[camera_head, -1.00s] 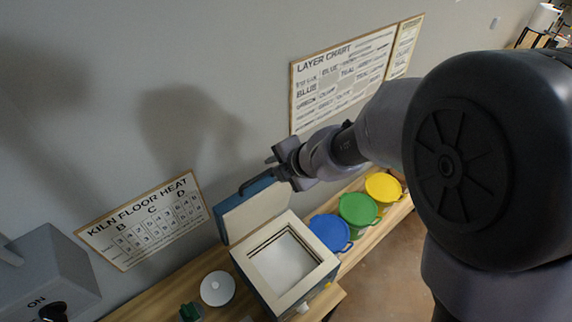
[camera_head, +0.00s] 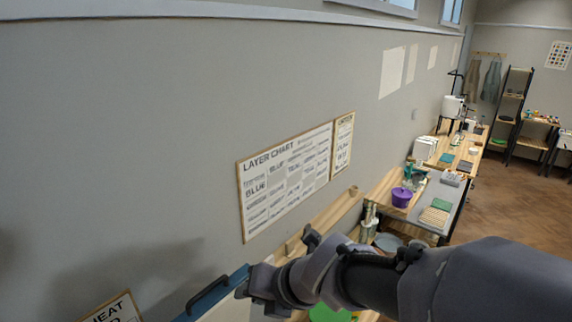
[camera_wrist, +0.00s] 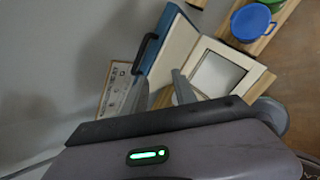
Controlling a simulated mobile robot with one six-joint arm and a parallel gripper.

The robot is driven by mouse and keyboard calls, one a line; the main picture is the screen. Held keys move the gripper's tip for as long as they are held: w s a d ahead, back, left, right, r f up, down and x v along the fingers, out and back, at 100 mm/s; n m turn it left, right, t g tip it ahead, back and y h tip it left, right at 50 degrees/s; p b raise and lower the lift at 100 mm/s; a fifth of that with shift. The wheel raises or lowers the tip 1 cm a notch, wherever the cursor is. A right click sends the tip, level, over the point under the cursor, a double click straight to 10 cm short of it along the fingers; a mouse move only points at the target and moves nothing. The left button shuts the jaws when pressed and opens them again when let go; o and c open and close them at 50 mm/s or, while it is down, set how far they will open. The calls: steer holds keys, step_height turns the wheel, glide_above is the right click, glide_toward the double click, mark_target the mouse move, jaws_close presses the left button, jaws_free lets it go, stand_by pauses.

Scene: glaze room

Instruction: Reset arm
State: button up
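My gripper (camera_head: 280,262) is in the lower middle of the head view, in front of the wall and close to the blue edge of the raised kiln lid (camera_head: 232,274). Its two fingers are spread apart and nothing shows between them. In the wrist view, the two grey fingers (camera_wrist: 160,92) also stand apart and empty. Beyond them the kiln lid (camera_wrist: 172,52) stands open with its dark handle (camera_wrist: 145,52), and the pale kiln chamber (camera_wrist: 216,76) looks empty. I cannot tell from these views whether a finger touches the lid.
A blue pot (camera_wrist: 250,22) stands beside the kiln. A layer chart (camera_head: 285,180) hangs on the wall behind my arm. To the right, a bench holds a purple pot (camera_head: 401,197) and several tiles. Open wooden floor (camera_head: 515,215) lies at the far right.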

steer(key=s+d+f+n+h+b, duration=0.1)
steer(key=s+d+f+n+b, duration=0.4)
steer(key=f+n+b, duration=0.5)
steer(key=s+d+f+n+h+b, duration=0.2)
steer(key=s+d+f+n+b, duration=0.3)
steer(key=f+n+b, duration=0.6)
steer(key=s+d+f+n+h+b, duration=0.1)
steer(key=s+d+f+n+b, duration=0.5)
steer(key=f+n+b, duration=0.4)
step_height(320, 180, down, 4)
steer(key=d+b, duration=0.1)
steer(key=b, duration=0.2)
steer(key=shift+d+r+t+h, duration=0.15)
steer(key=shift+r+t+h, duration=0.1)
steer(key=shift+t+h, duration=0.05)
